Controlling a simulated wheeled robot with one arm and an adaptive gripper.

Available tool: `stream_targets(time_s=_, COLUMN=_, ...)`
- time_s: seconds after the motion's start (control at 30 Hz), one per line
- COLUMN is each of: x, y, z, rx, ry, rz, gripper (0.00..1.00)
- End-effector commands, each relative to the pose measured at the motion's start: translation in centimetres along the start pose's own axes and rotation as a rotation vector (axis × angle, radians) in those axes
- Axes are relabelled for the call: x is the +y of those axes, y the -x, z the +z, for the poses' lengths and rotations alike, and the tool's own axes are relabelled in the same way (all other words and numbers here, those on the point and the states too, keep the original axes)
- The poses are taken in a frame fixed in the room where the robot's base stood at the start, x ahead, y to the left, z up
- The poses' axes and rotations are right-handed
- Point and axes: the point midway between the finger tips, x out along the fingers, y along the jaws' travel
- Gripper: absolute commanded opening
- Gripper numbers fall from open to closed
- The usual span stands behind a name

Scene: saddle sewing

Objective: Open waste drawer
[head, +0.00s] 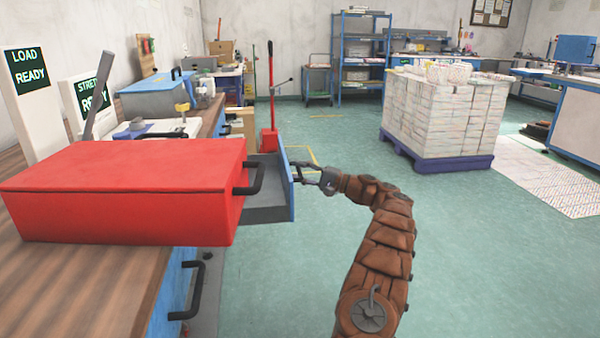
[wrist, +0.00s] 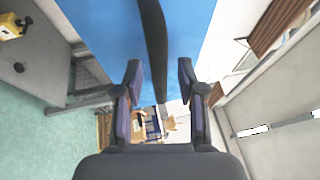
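A blue-fronted drawer (head: 289,186) with a grey inside stands pulled out past the workbench, partly hidden by the red box. I see no label on it, so I cannot tell for sure that it is the waste drawer. My gripper (head: 312,175) is at the outer side of its front, by a dark handle. In the wrist view the blue drawer front (wrist: 105,30) fills the top, with the black handle (wrist: 154,45) running down the middle. My gripper (wrist: 160,90) is open there, its fingers on either side of the handle's line with gaps on both sides.
A red box (head: 120,195) with a black handle lies on the wooden bench (head: 60,285). Below it is another black handle (head: 190,290) on a blue front. A red upright tool (head: 270,110) stands behind the drawer. A loaded pallet (head: 440,160) is farther right; green floor between is clear.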

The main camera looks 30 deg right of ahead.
Motion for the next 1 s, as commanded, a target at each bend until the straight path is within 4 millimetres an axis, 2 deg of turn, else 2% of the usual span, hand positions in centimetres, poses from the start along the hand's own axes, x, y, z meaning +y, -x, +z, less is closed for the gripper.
stream_targets(time_s=0.23, x=0.0, y=0.1, z=0.0, rx=0.0, ry=0.0, rz=0.0, gripper=0.39)
stream_targets(time_s=0.37, x=0.0, y=0.9, z=-0.1, rx=0.002, ry=0.001, rz=0.0, gripper=0.39)
stream_targets(time_s=0.47, x=0.0, y=2.2, z=-0.1, rx=0.004, ry=0.0, rz=0.0, gripper=0.39)
stream_targets(time_s=0.8, x=0.1, y=8.7, z=-0.1, rx=0.004, ry=-0.001, rz=0.0, gripper=0.39)
stream_targets(time_s=1.0, x=0.1, y=11.2, z=-0.1, rx=0.001, ry=0.0, rz=0.001, gripper=0.39)
